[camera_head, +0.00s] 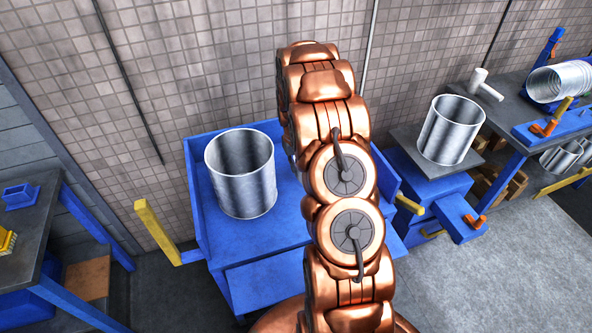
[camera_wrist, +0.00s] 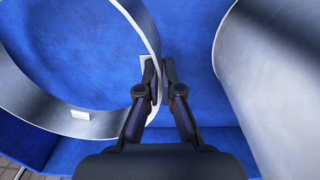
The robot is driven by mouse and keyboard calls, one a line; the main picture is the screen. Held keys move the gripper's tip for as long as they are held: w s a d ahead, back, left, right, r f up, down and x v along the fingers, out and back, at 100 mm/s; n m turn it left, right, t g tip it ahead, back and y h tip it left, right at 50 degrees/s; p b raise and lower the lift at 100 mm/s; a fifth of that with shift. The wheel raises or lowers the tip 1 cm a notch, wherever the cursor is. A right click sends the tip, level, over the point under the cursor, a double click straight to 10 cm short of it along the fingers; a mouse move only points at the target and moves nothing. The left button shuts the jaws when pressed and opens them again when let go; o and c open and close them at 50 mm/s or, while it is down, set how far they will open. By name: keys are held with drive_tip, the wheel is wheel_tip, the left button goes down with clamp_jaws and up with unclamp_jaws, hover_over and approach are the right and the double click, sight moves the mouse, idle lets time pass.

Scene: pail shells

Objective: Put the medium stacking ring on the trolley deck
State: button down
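The blue trolley deck (camera_head: 272,254) stands by the tiled wall, with a tall grey metal shell (camera_head: 240,175) upright on its left part. My copper arm crosses the trolley and hides my gripper in the head view. In the wrist view, my gripper (camera_wrist: 159,72) has its fingers closed on the wall of an open metal ring (camera_wrist: 85,125), one finger inside and one outside. The ring is over the blue deck (camera_wrist: 185,30); I cannot tell whether it touches it. Another metal shell (camera_wrist: 275,75) stands apart to the right. The held ring is hidden in the head view.
Another metal shell (camera_head: 450,130) stands on a grey-topped blue stand at right. A bench (camera_head: 500,105) beyond holds nested metal shells (camera_head: 560,82), with smaller rings (camera_head: 562,156) below. A dark-topped table (camera_head: 30,215) is at left. Yellow handles (camera_head: 155,228) stick out from the trolley.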

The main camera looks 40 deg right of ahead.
drive_tip(key=shift+f+p, duration=0.35)
drive_tip(key=shift+f, duration=1.2)
drive_tip(key=shift+f, duration=0.2)
drive_tip(key=c, duration=1.3)
unclamp_jaws()
drive_tip(key=shift+r, duration=0.1)
wheel_tip(320, 180, up, 11)
drive_tip(key=b, duration=0.3)
drive_tip(key=shift+w, duration=0.1)
drive_tip(key=shift+a+r, duration=0.15)
drive_tip(key=shift+r, duration=0.5)
